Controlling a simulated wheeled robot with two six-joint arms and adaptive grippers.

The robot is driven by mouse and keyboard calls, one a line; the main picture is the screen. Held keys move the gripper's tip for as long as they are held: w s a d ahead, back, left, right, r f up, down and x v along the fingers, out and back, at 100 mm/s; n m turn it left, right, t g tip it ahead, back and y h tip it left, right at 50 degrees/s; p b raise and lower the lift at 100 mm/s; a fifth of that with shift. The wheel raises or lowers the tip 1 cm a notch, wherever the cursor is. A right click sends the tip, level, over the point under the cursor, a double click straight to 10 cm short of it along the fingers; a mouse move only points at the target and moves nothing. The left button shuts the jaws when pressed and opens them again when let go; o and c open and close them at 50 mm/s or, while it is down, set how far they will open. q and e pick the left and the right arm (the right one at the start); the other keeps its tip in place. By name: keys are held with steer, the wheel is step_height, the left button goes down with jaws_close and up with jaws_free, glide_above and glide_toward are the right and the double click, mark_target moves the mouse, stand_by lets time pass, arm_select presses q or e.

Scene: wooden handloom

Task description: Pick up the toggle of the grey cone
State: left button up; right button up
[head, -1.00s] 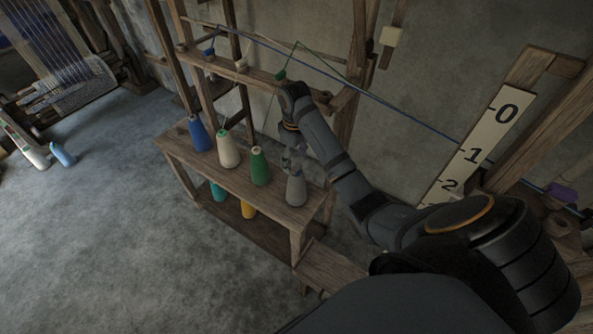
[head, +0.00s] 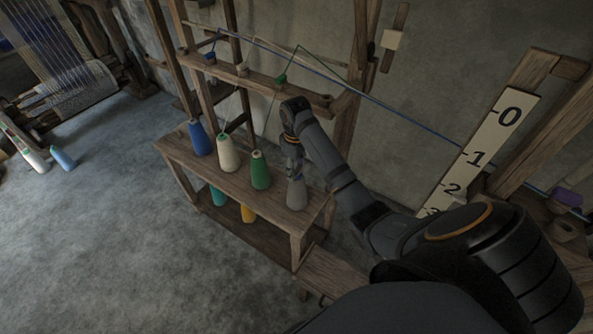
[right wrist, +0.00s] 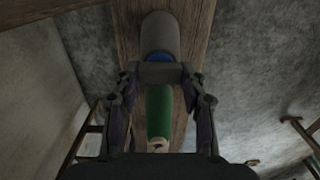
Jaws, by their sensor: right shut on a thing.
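The grey cone (head: 295,194) stands upright at the right end of the wooden bench; it also shows at the top of the right wrist view (right wrist: 160,34). My right gripper (head: 295,175) is directly over the cone's top, pointing down. In the right wrist view its fingertips (right wrist: 160,73) are together at the cone's top, shut on the toggle, which the fingers mostly hide. A small blue patch (right wrist: 158,57) shows between the fingertips and the grey cone; I cannot tell whether it is part of the toggle. My left gripper is not in view.
The green cone (head: 260,171), cream cone (head: 228,153) and blue cone (head: 200,138) stand in a row on the bench (head: 186,162). Above them a wooden rail (head: 262,78) holds toggles with threads. The numbered board (head: 480,150) stands at right.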

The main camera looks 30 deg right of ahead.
steer(key=shift+r, duration=0.6)
steer(key=r+p, duration=0.2)
steer(key=r, duration=0.1)
steer(key=shift+a+r, duration=0.1)
steer(key=shift+a, duration=0.1)
arm_select(q)
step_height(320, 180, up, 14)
steer(key=p, duration=1.2)
arm_select(e)
steer(key=s+a+r, duration=0.4)
steer(key=a+r, duration=0.4)
steer(key=a, duration=0.5)
steer(key=shift+r, duration=0.3)
